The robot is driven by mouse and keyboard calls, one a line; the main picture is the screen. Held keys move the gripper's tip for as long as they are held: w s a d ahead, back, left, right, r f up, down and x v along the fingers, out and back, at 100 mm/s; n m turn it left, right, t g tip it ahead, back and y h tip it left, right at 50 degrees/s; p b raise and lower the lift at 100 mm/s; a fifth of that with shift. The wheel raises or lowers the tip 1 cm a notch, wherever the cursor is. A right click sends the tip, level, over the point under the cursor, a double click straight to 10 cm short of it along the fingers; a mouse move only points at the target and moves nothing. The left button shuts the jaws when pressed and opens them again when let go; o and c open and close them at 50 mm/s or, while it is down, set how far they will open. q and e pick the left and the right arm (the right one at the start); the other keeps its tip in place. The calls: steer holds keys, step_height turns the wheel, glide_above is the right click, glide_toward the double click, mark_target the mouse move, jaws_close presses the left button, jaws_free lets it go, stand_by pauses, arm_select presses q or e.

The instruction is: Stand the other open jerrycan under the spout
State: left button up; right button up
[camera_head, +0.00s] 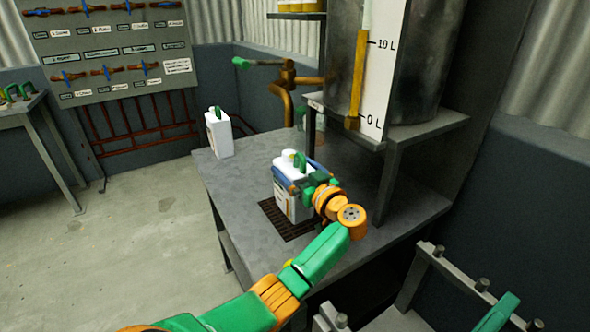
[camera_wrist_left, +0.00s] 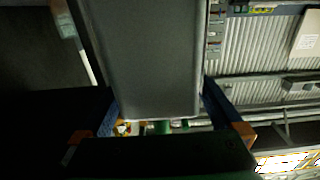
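In the left wrist view the can's dim side (camera_wrist_left: 145,60) fills the space between the fingers. Another white jerrycan (camera_head: 218,136) with a green handle stands upright at the table's far left edge. The spout's outlet is not clearly visible. My right gripper is not in view.
A metal tank (camera_head: 425,60) with a level gauge (camera_head: 377,60) stands on a raised shelf at right. The table (camera_head: 235,190) is bare between the two cans. A knobbed grey frame (camera_head: 440,262) is at lower right.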

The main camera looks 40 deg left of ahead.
mark_target(305, 179)
arm_select(q)
steer(key=p+v, duration=0.3)
steer(key=shift+d+r, duration=0.15)
steer(key=shift+r, duration=0.15)
steer(key=p+v, duration=0.1)
steer(key=v, duration=0.2)
steer(key=shift+d+p, duration=0.15)
steer(key=shift+p, duration=0.2)
steer(key=shift+s+d+f, duration=0.15)
steer(key=shift+s+d, duration=0.05)
steer(key=shift+d, duration=0.15)
steer(key=shift+f, duration=0.15)
